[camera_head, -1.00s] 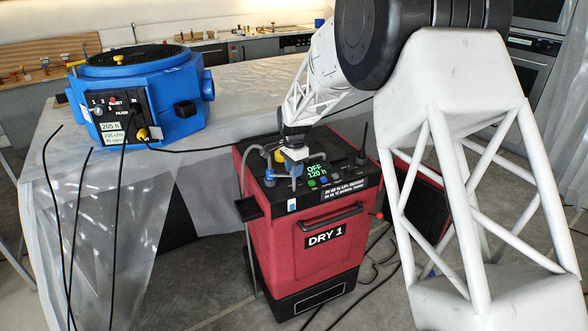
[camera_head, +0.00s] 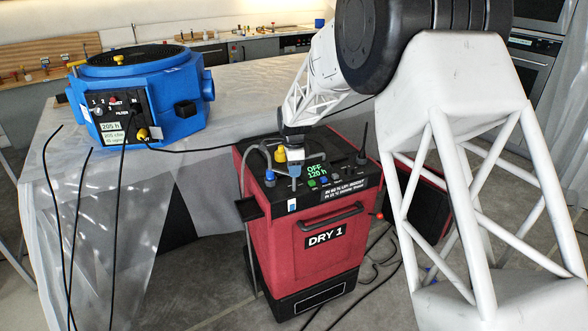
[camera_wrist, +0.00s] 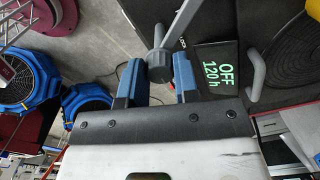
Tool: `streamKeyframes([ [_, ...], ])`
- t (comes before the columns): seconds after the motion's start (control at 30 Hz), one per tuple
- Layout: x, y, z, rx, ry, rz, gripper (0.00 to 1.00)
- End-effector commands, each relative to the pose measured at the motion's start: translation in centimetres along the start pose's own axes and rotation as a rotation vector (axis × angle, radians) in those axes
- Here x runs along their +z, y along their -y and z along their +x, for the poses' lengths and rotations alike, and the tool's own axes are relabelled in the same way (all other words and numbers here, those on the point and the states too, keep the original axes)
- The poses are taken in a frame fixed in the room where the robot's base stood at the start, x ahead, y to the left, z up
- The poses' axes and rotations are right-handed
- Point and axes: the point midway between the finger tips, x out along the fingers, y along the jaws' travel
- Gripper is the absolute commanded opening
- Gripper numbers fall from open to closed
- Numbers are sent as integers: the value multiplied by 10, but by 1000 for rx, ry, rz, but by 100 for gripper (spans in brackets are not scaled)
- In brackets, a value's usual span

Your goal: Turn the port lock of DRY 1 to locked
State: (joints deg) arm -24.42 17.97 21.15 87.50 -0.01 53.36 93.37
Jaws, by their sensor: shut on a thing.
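DRY 1 (camera_head: 322,257) is a red dehumidifier with a dark top panel, standing on the floor. Its screen (camera_head: 317,171) reads OFF and 120 h, and shows sideways in the wrist view (camera_wrist: 216,71). My gripper (camera_head: 294,183) points down at the panel, left of the screen. In the wrist view its blue fingers (camera_wrist: 159,80) are on both sides of the port lock (camera_wrist: 159,67), a dark grey round knob with a grey bar, and are shut on it. Lettering that seems to read LOCK lies beside it. In the head view the gripper mostly hides the knob.
A yellow cap (camera_head: 279,154) and a blue knob (camera_head: 270,178) stand close to my gripper on the panel. A grey hose (camera_head: 249,195) runs down the left side. A blue air mover (camera_head: 140,97) sits on the sheeted table (camera_head: 240,95). Cables lie on the floor.

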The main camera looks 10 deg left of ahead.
Motion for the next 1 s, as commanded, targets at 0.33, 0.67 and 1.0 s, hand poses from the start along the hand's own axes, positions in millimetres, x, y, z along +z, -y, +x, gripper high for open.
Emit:
streamKeyframes([
  [0.33, 0, 0, 1, 1, 0, -1, 54],
  [0.67, 0, 0, -2, 0, 0, -1, 54],
  [1.0, 0, 0, -34, -3, 0, -1, 54],
])
